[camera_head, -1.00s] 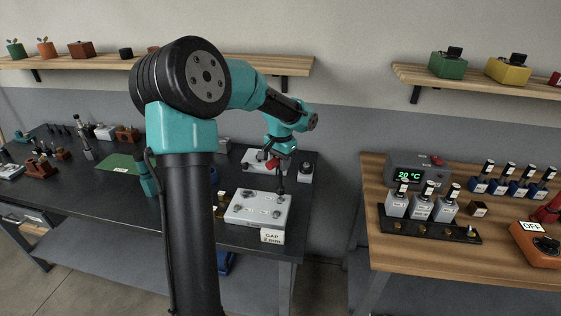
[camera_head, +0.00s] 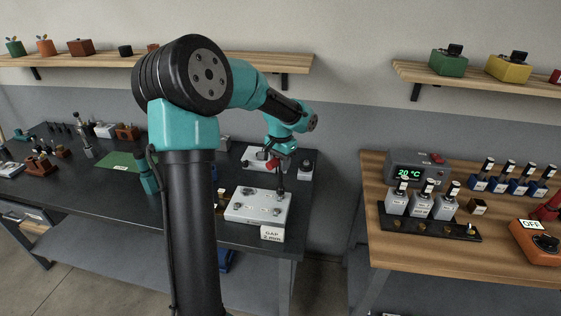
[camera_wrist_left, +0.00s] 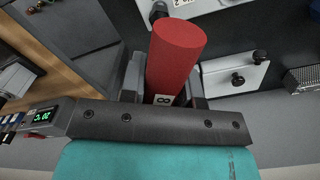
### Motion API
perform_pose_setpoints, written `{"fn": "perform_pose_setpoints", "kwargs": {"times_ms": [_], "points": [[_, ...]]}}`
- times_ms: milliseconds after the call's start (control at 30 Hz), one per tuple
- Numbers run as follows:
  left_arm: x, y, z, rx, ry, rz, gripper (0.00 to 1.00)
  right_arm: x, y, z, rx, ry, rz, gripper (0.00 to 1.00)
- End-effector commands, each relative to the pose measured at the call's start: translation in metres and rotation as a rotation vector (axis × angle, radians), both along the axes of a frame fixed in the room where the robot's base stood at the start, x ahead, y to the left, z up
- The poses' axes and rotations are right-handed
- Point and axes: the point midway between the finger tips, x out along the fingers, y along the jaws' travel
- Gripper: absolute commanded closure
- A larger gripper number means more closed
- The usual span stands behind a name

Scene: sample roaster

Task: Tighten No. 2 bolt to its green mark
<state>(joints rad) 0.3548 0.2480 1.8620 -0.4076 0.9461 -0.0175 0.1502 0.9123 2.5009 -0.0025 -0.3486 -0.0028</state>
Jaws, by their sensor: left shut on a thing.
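My left gripper (camera_head: 277,158) is shut on a red-handled tool (camera_head: 272,164). In the left wrist view the tool's thick red handle (camera_wrist_left: 178,55) sits between the jaws, with a small label marked like an 8 at its end. The dark shaft points down to the back right part of a light grey plate (camera_head: 245,214) with several bolts. Its tip appears to be at the back right bolt (camera_head: 280,190), but I cannot tell how it sits on it. The bolt numbers and the green mark are too small to read. My right gripper is not in view.
A white tag (camera_head: 272,234) reading roughly "GAP 2 mm" stands at the plate's front right corner. Another light plate (camera_head: 252,160) with knobs lies behind. A green mat (camera_head: 120,168) and small tools are at left. A wooden bench (camera_head: 375,185) stands right, across a gap.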

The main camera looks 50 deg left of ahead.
Motion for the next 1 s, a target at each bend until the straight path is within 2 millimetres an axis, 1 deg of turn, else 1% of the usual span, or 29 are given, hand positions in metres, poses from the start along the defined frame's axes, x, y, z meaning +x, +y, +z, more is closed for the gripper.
{"fn": "perform_pose_setpoints", "kwargs": {"times_ms": [1000], "points": [[0.0,0.0,-0.019,0.0,0.0,0.0,1.0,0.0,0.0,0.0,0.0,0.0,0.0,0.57]]}}
